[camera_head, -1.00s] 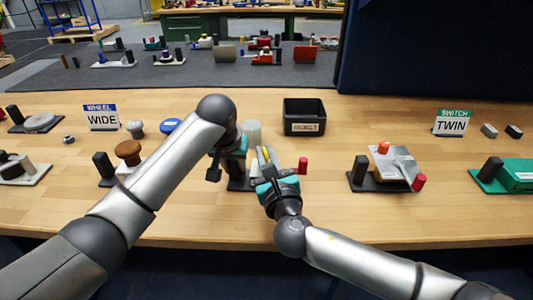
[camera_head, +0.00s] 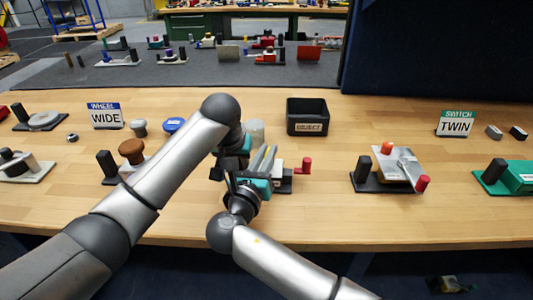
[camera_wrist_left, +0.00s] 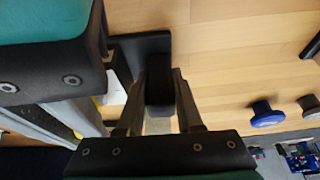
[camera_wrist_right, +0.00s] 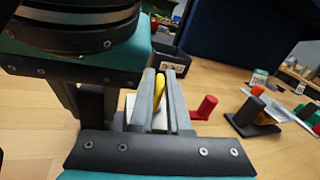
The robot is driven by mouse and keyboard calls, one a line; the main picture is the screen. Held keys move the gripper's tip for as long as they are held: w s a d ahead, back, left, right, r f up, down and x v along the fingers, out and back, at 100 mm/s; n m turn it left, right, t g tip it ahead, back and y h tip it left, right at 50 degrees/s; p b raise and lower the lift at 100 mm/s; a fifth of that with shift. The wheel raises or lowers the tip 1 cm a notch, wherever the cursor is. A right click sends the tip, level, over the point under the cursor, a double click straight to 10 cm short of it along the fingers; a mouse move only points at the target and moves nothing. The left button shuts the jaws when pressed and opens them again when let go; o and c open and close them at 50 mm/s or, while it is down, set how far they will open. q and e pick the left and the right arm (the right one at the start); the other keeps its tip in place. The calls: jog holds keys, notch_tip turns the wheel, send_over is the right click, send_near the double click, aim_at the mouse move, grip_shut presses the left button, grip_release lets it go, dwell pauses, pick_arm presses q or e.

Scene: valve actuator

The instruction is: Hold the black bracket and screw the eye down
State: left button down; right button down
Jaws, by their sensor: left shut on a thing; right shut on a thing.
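The black bracket (camera_wrist_left: 159,88) is an upright dark post on a black base, seen in the left wrist view. My left gripper (camera_wrist_left: 160,105) is shut around this post. My right gripper (camera_wrist_right: 157,100) is shut on a yellow piece (camera_wrist_right: 158,86), which I take to be the eye; the fingers hide most of it. In the head view, the right gripper's fingers (camera_head: 264,158) are close beside the left gripper, and both hands hide most of the fixture. A red handle (camera_head: 305,166) sticks out to the right of the fixture and also shows in the right wrist view (camera_wrist_right: 207,107).
A black bin (camera_head: 307,112) stands behind the grippers. A fixture with a metal plate and red knobs (camera_head: 400,165) is at the right. A brown knob (camera_head: 131,150) and blue cap (camera_head: 174,125) are at the left. The two hands are very close together.

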jog(key=shift+w+d+r, duration=0.1)
jog(key=shift+d+r, duration=0.05)
jog(key=shift+r, duration=0.15)
jog(key=c, duration=1.2)
grip_release()
jog(key=shift+o, duration=1.4)
jog(key=shift+f, duration=0.15)
jog(key=v, duration=1.2)
